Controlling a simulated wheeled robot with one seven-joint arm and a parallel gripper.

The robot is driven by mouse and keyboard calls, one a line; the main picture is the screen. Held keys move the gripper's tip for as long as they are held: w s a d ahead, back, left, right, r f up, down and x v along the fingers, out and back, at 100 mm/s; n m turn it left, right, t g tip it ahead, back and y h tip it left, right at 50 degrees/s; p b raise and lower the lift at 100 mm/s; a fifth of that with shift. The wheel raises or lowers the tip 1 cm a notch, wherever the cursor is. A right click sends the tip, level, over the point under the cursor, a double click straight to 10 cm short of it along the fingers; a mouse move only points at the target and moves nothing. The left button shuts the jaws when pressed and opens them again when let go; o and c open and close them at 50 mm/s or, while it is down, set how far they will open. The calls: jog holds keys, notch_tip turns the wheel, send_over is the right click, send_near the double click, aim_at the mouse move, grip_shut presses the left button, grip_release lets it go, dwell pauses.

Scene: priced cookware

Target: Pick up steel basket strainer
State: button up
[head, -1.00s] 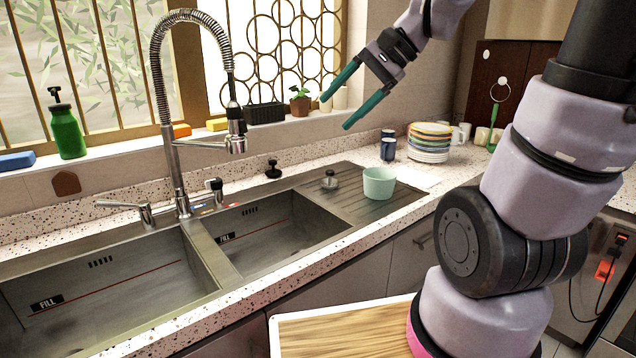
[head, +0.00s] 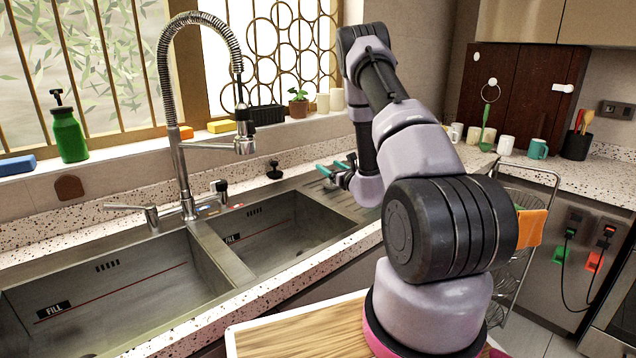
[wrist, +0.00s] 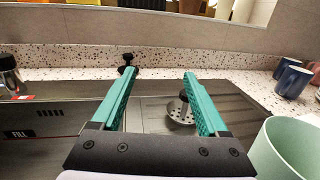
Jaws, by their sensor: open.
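The steel basket strainer (wrist: 182,110) has a perforated metal disc and a knob. In the wrist view it sits on the grooved drainboard (wrist: 235,108), beyond my gripper and partly behind the right finger. My gripper (wrist: 160,73) is open with nothing between its teal fingers. In the head view my gripper (head: 329,167) is low over the drainboard to the right of the small sink basin, pointing left. It and my arm hide most of the strainer there. I cannot tell the exact gap between finger and strainer.
A mint-green container (wrist: 288,148) stands close on the right in the wrist view, with blue cups (wrist: 291,82) behind it. A black knobbed stopper (head: 274,169) is on the back rim of the sink. The tall spring faucet (head: 190,130) stands left.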

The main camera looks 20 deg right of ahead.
jog(key=d+f+h, duration=0.1)
jog(key=f, duration=0.1)
jog(key=d+f+m+h, duration=0.1)
jog(key=f, duration=0.1)
jog(key=d+f+m+h, duration=0.1)
jog(key=shift+s+d+f, duration=0.4)
jog(key=w, duration=0.5)
jog(key=shift+w+d+f, duration=0.1)
jog(key=shift+w, duration=0.25)
jog(key=w, duration=0.3)
jog(key=w+d, duration=0.1)
jog(key=w, duration=0.1)
jog(key=shift+f, duration=0.35)
jog(key=shift+a, duration=0.1)
grip_shut()
